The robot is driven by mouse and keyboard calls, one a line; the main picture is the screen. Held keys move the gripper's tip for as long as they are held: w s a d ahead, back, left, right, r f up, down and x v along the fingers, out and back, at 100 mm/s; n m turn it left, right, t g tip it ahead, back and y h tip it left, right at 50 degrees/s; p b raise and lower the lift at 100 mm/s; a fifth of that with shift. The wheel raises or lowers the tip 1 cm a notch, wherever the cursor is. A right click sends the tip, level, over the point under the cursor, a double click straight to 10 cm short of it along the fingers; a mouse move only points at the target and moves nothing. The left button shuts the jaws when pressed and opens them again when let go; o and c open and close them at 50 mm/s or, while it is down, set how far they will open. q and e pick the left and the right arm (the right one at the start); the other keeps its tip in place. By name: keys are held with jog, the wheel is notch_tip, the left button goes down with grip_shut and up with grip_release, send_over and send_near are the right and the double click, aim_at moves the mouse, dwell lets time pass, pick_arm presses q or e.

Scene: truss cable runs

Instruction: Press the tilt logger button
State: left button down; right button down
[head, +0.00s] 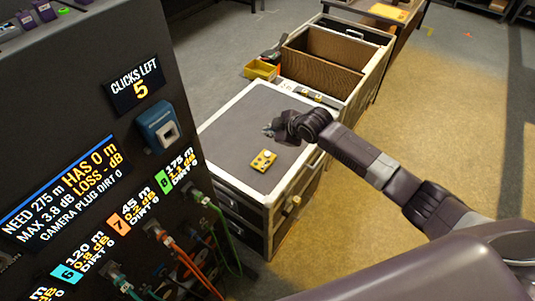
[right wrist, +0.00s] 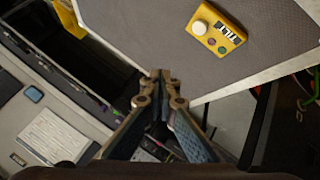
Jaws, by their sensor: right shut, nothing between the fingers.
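The tilt logger (head: 263,161) is a small yellow box lying on the grey top of a cabinet (head: 235,122). In the right wrist view the tilt logger (right wrist: 233,40) shows a large white round button (right wrist: 200,27), a "TILT" label and small coloured dots, at the upper right. My right gripper (head: 268,131) is over the cabinet top, beyond the logger in the head view and apart from it. In the right wrist view my right gripper's fingertips (right wrist: 160,76) are together with nothing between them, left of and below the logger. My left gripper is in neither view.
A dark panel (head: 90,140) with lit readouts, a blue device (head: 158,128) and coloured cables stands at the left. An open brown-walled bin (head: 322,62) and a yellow tray (head: 260,69) lie behind the cabinet top. The cabinet top around the logger is clear.

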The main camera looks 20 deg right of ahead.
jog(key=b, duration=0.6)
send_over(269, 155)
notch_tip(269, 155, down, 7)
jog(key=shift+a+r, duration=0.1)
jog(key=shift+r, duration=0.05)
jog(key=shift+f+b, duration=0.4)
jog(key=shift+f, duration=0.55)
jog(key=shift+f, duration=0.15)
jog(key=shift+f, duration=0.3)
jog(key=shift+f+b, duration=0.4)
jog(key=shift+f, duration=0.1)
dwell(0.6)
dwell(0.4)
jog(key=shift+r+p, duration=0.95)
